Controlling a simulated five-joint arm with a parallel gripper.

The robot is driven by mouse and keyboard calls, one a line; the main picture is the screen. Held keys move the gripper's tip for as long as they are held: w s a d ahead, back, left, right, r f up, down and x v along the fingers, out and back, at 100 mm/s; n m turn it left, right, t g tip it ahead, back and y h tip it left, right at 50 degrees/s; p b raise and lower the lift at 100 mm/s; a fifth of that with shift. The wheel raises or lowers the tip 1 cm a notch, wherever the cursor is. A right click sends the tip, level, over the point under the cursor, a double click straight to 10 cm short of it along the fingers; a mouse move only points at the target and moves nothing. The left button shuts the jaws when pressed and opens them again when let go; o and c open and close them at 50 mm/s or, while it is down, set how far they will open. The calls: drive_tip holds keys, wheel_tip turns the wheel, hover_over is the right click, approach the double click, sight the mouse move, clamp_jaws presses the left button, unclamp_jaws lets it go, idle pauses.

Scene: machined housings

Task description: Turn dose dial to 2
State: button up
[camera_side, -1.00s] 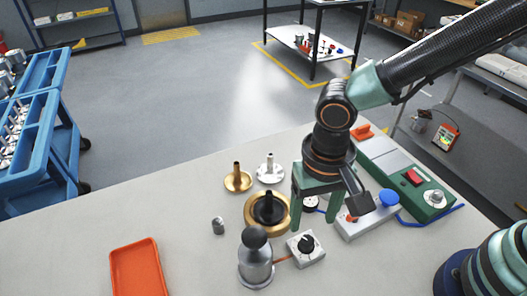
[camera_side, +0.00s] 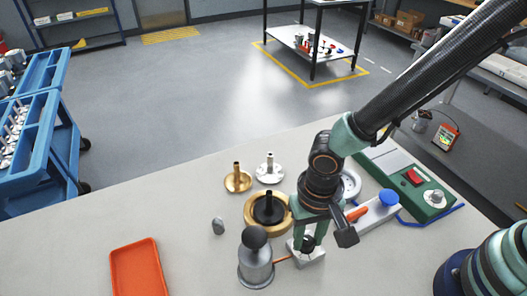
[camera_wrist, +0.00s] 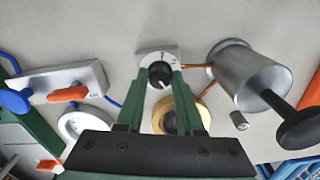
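The dose dial is a black knob (camera_wrist: 159,73) with a white pointer mark on a small white box (camera_wrist: 147,57) with printed markings. In the wrist view the pointer aims down. My gripper (camera_wrist: 160,76) has its green fingers apart, one on each side of the knob. Whether they touch it I cannot tell. In the side view my gripper (camera_side: 308,240) is low over the white box (camera_side: 316,256) and partly covers the knob. The printed numbers are too small to read.
A grey cylinder with a dark ball top (camera_side: 255,270) stands just left of the box, with an orange rod between them. A brass ring with a black post (camera_side: 255,217) sits behind. A switch box with a blue button (camera_side: 388,197) is right. An orange tray (camera_side: 138,272) lies left.

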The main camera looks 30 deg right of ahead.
clamp_jaws()
drive_tip(key=n, duration=0.3)
drive_tip(key=shift+n, duration=0.4)
drive_tip(key=n, duration=0.4)
drive_tip(key=shift+d+n, duration=0.1)
drive_tip(key=shift+n, duration=0.2)
drive_tip(key=n, duration=0.9)
drive_tip(key=shift+w+n, duration=0.1)
drive_tip(key=shift+n, duration=0.2)
